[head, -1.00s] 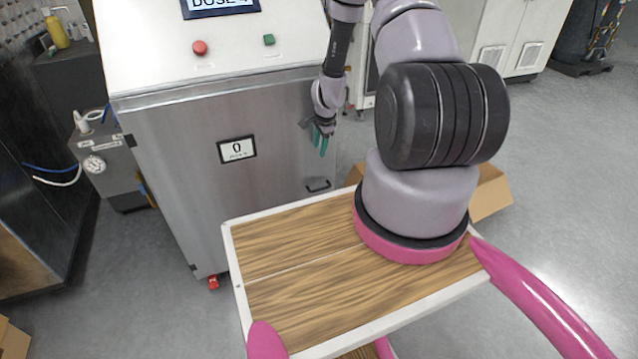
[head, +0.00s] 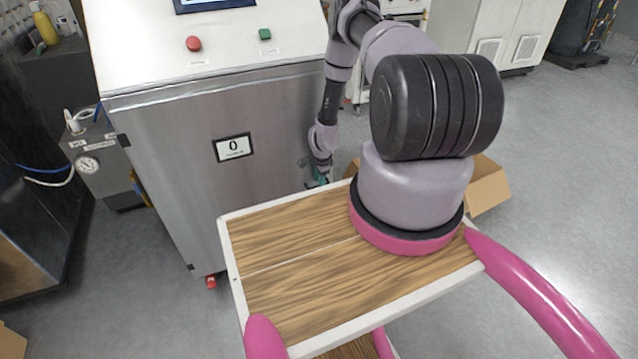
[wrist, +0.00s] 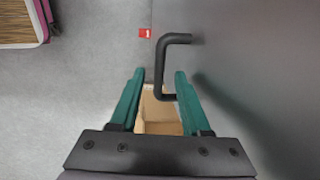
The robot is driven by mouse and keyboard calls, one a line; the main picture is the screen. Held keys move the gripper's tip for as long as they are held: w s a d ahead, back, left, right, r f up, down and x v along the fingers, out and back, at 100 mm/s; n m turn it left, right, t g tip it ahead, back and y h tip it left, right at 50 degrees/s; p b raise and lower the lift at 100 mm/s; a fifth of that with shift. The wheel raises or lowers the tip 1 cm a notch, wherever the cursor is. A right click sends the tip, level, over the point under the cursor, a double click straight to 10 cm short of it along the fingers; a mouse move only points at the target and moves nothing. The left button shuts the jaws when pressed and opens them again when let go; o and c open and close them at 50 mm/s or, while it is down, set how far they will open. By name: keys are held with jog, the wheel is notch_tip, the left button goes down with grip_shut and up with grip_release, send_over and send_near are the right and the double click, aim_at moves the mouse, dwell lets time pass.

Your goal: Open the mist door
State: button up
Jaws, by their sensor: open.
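The mist door (head: 200,150) is the grey steel front panel of the white-topped machine, with a small "0" display on it. It looks shut in the head view. Its black bent handle (wrist: 172,62) shows in the wrist view, with its lower end between my gripper's two green fingers. My gripper (wrist: 158,88) is open, one finger on each side of the handle, with gaps on both sides and no clear contact. In the head view my gripper (head: 319,179) is low at the door's right side, and the handle is hidden behind it there.
My wood-topped base (head: 290,240) stands close in front of the door. A cardboard box (head: 490,188) lies on the floor to the right. A grey unit with a gauge (head: 95,165) stands left of the machine. Open floor (head: 570,150) lies to the right.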

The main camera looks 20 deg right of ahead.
jog(key=shift+w+f, duration=0.1)
jog(key=shift+f, duration=0.45)
grip_shut()
dwell(1.1)
